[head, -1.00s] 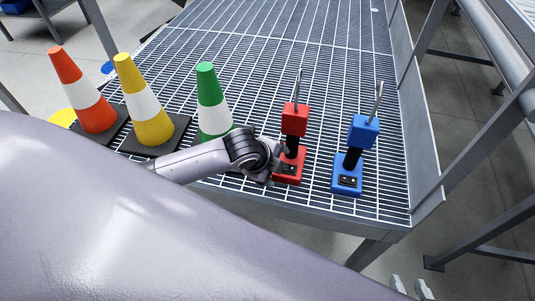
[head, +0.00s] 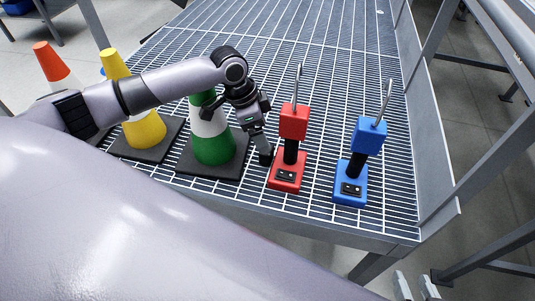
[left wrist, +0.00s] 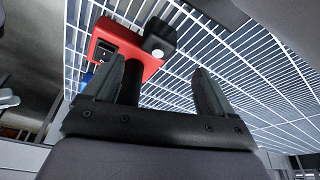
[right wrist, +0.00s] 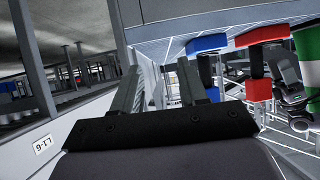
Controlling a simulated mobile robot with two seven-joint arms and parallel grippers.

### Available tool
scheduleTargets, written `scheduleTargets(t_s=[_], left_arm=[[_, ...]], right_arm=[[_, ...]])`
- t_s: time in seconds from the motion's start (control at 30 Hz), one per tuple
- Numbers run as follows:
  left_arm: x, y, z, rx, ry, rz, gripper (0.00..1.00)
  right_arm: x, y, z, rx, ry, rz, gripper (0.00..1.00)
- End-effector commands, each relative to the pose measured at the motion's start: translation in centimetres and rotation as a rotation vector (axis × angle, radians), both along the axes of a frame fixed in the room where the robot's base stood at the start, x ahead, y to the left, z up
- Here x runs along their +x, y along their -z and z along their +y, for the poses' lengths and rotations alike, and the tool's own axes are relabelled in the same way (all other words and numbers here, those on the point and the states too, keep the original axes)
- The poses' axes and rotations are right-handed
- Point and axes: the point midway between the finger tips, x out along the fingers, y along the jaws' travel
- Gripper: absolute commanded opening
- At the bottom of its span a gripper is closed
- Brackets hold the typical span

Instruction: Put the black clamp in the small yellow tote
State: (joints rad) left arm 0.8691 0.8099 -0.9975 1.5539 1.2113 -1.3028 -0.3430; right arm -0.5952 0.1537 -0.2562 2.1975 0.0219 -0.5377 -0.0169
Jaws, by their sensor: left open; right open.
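I cannot make out a clearly black clamp or a small yellow tote in any view. A small black block (left wrist: 160,36) shows beside a red base in the left wrist view; I cannot tell what it is. My left gripper (head: 236,138) is open over the grate, between the green cone and the red device; its spread fingers also show in the left wrist view (left wrist: 157,85). My right gripper (head: 415,287) is open and empty, low at the right beyond the front edge; its fingers show apart in the right wrist view (right wrist: 160,88).
A red device (head: 286,170) and a blue device (head: 350,184), each with a black post and metal rod, stand near the front edge. Green (head: 214,148), yellow (head: 145,130) and orange (head: 55,66) cones stand left. The grate (head: 310,45) behind is clear.

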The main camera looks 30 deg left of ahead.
Motion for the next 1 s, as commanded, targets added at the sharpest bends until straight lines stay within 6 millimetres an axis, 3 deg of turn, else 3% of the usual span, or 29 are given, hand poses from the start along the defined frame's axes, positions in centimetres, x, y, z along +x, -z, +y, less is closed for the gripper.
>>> scheduleTargets(t_s=[0.33,0.6,0.63,0.8,1.0], left_arm=[[0.1,4.7,-0.9,0.001,0.001,-0.002,0.86],[0.3,5.0,-1.0,0.002,0.003,-0.003,0.86],[0.3,5.0,-1.0,0.002,0.003,-0.003,0.79],[0.3,5.0,-1.0,0.002,0.003,-0.002,0.27],[0.3,5.0,-1.0,0.001,0.002,-0.004,0.22]], right_arm=[[-0.1,0.2,1.5,0.030,-0.031,-0.027,0.43],[0.4,-0.4,1.8,0.048,-0.034,-0.032,0.43],[0.4,-0.4,1.8,0.048,-0.035,-0.032,0.43],[0.4,-0.4,1.7,0.047,-0.034,-0.033,0.43],[0.4,-0.3,1.7,0.047,-0.032,-0.034,0.43]])
